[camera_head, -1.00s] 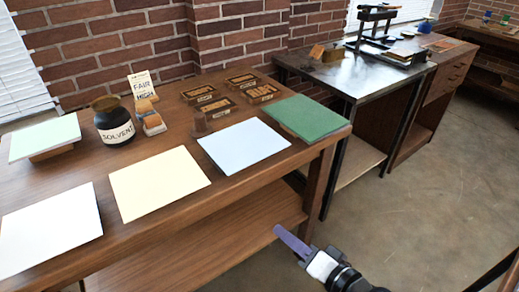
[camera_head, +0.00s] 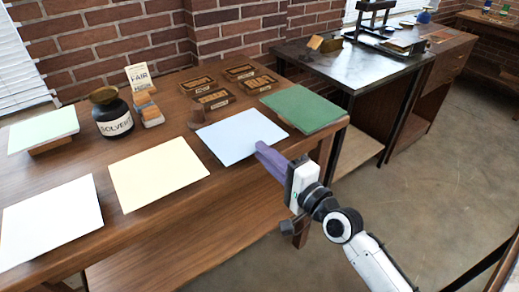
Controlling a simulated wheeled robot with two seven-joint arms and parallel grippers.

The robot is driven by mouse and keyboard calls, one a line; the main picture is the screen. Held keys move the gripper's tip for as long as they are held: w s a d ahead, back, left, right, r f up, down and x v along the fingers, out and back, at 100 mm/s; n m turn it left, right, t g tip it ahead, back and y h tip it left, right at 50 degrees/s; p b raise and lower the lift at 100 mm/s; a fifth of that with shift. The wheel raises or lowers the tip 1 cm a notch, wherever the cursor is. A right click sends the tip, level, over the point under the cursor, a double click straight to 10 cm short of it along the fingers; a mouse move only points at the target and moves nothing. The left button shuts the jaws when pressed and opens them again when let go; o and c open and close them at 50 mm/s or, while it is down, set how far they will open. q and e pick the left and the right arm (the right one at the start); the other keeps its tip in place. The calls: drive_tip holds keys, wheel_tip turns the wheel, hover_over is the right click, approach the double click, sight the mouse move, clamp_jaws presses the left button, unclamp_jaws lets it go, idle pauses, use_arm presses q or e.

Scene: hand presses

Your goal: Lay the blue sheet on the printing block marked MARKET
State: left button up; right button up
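The light blue sheet (camera_head: 235,136) lies flat on the wooden table near its front edge, between the cream sheet and the green sheet. Several dark printing blocks with orange faces lie behind it, including a back left one (camera_head: 197,85), a back right one (camera_head: 239,72), a front left one (camera_head: 214,99) and a front right one (camera_head: 258,84). Their small labels are too small to read, so I cannot tell which is MARKET. My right gripper (camera_head: 262,151), with purple fingers, has its tips at the blue sheet's right front edge. Whether the fingers grip it is unclear. My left gripper is out of view.
A green sheet (camera_head: 304,109) lies raised to the right, a cream sheet (camera_head: 157,174) and a white sheet (camera_head: 50,221) to the left. A solvent jar (camera_head: 112,118), a small sign (camera_head: 139,77) and a brown stamp-like object (camera_head: 196,119) stand behind. A press table (camera_head: 350,72) stands to the right.

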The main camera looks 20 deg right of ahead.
drive_tip(key=shift+x, duration=0.8)
clamp_jaws()
wheel_tip(320, 180, up, 3)
drive_tip(key=p, duration=0.3)
drive_tip(key=shift+s, duration=0.1)
